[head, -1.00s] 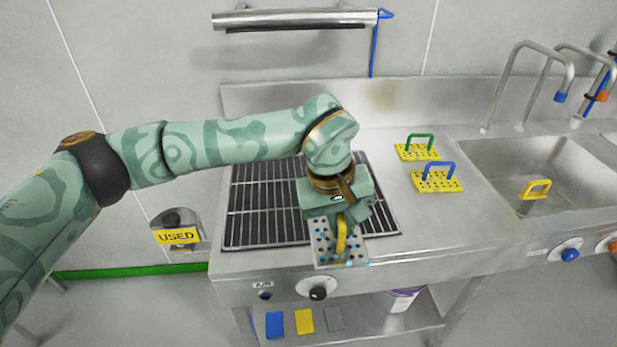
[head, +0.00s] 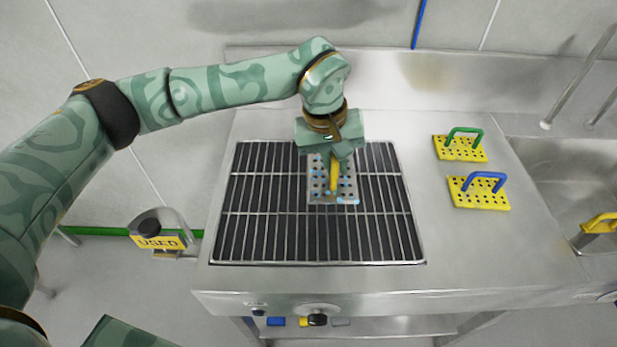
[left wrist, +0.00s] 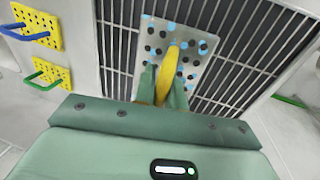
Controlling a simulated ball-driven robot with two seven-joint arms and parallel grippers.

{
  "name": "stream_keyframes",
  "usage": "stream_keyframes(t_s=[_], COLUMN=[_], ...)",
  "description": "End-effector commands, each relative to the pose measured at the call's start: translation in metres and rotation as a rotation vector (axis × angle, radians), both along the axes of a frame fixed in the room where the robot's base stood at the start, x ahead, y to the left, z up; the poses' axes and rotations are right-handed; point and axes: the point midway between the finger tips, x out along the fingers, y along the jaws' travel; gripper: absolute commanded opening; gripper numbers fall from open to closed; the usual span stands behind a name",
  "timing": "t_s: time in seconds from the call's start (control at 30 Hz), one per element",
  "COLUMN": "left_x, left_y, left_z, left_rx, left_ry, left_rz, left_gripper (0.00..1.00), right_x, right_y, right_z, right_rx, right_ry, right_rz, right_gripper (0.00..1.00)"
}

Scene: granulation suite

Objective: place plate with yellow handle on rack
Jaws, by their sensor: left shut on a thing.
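The plate with the yellow handle (head: 347,189) is grey and perforated, with some blue and dark spots. My left gripper (head: 331,165) is shut on its yellow handle. The plate is over the middle of the black rack (head: 259,235), a dark grille with metal bars set in the steel counter. In the left wrist view the plate (left wrist: 206,45) lies beyond the fingers, which hold the yellow handle (left wrist: 178,68), with the rack bars (left wrist: 240,20) behind it. I cannot tell whether the plate touches the bars. My right gripper is not in view.
A yellow plate with a green handle (head: 460,148) and one with a blue handle (head: 480,192) stand right of the rack. A "USED" sign (head: 160,242) is at the left. The rack's front part is clear.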

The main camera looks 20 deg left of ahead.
Motion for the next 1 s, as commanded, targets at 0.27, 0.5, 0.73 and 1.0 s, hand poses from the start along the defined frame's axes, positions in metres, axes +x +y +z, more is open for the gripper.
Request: stream_keyframes(t_s=[0.27,0.5,0.73,1.0], left_x=[0.019,0.025,0.025,0.026], left_y=[0.051,0.066,0.067,0.067], left_z=[-0.05,-0.069,-0.1,-0.1], left_rx=[-0.002,-0.001,-0.002,-0.001], left_ry=[0.002,-0.001,0.0,-0.003], left_rz=[0.002,0.0,-0.002,-0.003], left_gripper=[0.0,0.0,0.0,0.0], right_x=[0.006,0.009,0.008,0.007], right_y=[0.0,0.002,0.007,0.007], right_z=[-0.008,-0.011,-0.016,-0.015], right_rx=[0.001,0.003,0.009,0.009], right_ry=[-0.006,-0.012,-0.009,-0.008], right_rz=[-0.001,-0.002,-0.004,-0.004], right_gripper=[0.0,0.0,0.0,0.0])
